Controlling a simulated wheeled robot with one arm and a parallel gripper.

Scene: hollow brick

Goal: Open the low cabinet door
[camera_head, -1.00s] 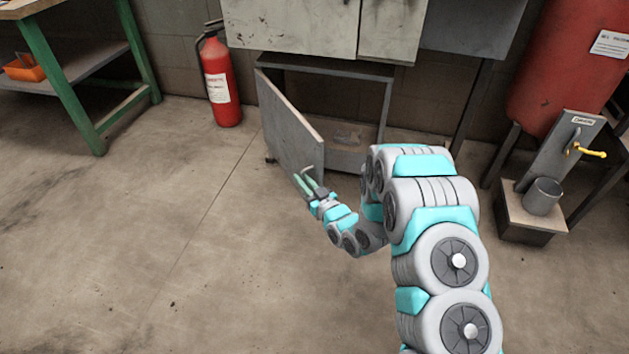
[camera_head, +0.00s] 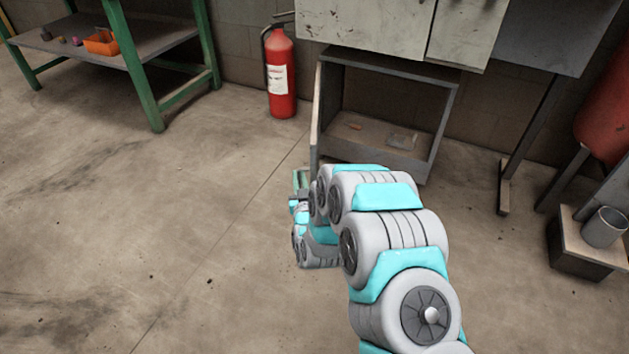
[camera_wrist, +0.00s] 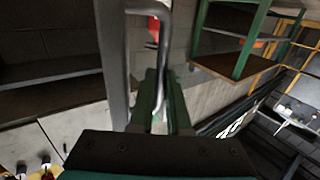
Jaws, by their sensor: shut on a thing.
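The low cabinet (camera_head: 385,108) stands at the upper middle of the head view, under a pale wall cabinet. Its door (camera_head: 317,112) is swung wide open and shows nearly edge-on at the left side of the opening. In the wrist view the door (camera_wrist: 112,60) is an upright grey panel edge, with a bent metal bar handle (camera_wrist: 163,35) on it. My gripper (camera_wrist: 160,100) has green fingers and is shut on the handle. In the head view my gripper (camera_head: 300,182) is at the door's near edge, partly hidden by my arm.
Small items (camera_head: 402,140) lie inside the cabinet. A fire extinguisher (camera_head: 281,75) stands left of it. A green workbench (camera_head: 135,60) with an orange bin (camera_head: 101,43) is at upper left. A metal cup (camera_head: 604,228) stands on a stand at right. The floor at left is clear.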

